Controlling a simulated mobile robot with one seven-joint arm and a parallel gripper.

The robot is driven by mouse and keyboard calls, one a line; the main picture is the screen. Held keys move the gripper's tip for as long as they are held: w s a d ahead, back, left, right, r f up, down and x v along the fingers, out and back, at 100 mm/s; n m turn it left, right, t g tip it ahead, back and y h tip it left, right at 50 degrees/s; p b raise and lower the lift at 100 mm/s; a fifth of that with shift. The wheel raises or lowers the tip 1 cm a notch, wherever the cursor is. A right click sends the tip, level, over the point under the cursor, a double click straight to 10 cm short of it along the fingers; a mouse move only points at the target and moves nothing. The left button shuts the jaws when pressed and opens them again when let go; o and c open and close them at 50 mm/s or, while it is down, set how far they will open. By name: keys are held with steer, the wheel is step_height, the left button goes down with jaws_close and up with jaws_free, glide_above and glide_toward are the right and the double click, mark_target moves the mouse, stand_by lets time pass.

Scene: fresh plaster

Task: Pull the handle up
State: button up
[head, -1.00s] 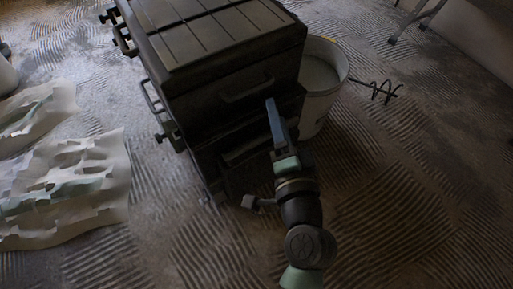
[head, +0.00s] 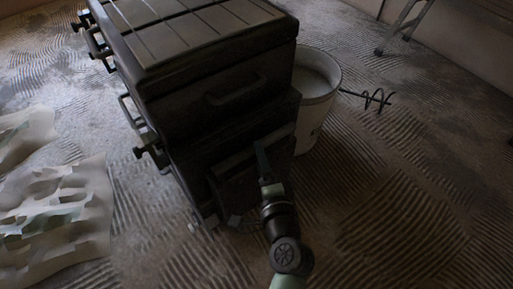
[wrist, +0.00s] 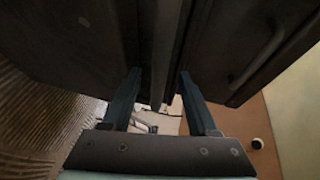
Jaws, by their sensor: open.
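A large dark chest (head: 170,110) with a slatted top stands in the head view. A bar handle (head: 237,90) is on its upper front; a curved handle (wrist: 258,55) also shows at right in the wrist view. Lower on the front is a protruding part with a pale edge (head: 230,161). My gripper (head: 262,152) is at this lower part, below and right of the bar handle. In the wrist view my gripper (wrist: 160,80) is open, with a pale strip (wrist: 163,45) running between its fingers. Whether they touch it I cannot tell.
Crumpled pale sheets (head: 60,215) lie at left. Knobs and rails (head: 145,150) jut from the chest's left side. The ridged floor at right is clear.

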steer(key=shift+b+x, duration=0.45)
steer(key=shift+x, duration=1.7)
jaws_close()
